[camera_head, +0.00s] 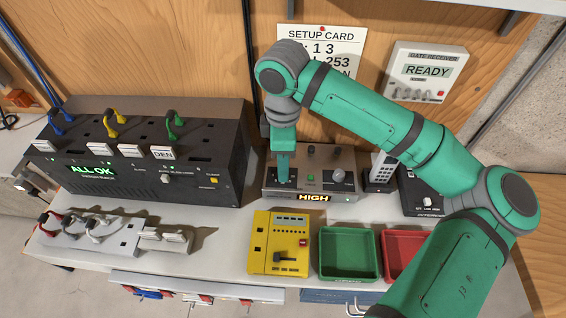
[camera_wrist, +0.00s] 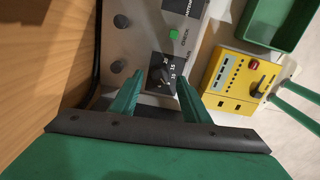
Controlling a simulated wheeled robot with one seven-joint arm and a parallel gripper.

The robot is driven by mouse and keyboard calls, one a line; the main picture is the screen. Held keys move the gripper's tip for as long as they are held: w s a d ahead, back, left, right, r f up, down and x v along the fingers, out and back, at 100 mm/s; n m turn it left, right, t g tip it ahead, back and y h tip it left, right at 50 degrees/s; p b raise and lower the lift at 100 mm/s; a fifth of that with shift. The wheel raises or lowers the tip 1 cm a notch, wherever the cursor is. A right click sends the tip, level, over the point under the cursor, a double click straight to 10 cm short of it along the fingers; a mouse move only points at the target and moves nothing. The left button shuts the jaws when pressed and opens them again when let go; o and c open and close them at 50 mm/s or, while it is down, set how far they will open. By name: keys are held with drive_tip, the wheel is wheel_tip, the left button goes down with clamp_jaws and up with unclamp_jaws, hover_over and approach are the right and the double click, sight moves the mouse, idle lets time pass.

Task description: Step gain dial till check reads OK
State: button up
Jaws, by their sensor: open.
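The grey metal box (camera_head: 325,160) stands at the back of the bench. Its front display (camera_head: 314,196) reads HIGH in amber. In the wrist view the black gain dial (camera_wrist: 163,86) has white numbers around its knob. The green check button (camera_wrist: 174,35) is on the same face, beyond the dial. My gripper (camera_wrist: 158,85) is open, with its two green fingers on either side of the dial; I cannot tell whether they touch the knob. In the head view my gripper (camera_head: 283,180) points down over the left of the box and mostly hides the dial.
A black rack (camera_head: 215,150) with coloured cables reads ALL OK at left. A yellow unit (camera_head: 281,243), a green tray (camera_head: 349,228) and a red tray (camera_head: 390,245) lie in front. A handset (camera_head: 381,168) stands right of the box. A setup card (camera_head: 320,38) hangs behind.

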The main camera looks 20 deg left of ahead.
drive_tip(key=shift+f, duration=0.95)
drive_tip(key=shift+c, duration=0.4)
drive_tip(key=c, duration=1)
drive_tip(key=shift+o, duration=0.2)
drive_tip(key=shift+m, duration=0.4)
drive_tip(key=m, duration=0.4)
drive_tip(key=shift+w, duration=0.1)
drive_tip(key=shift+m, duration=1.4)
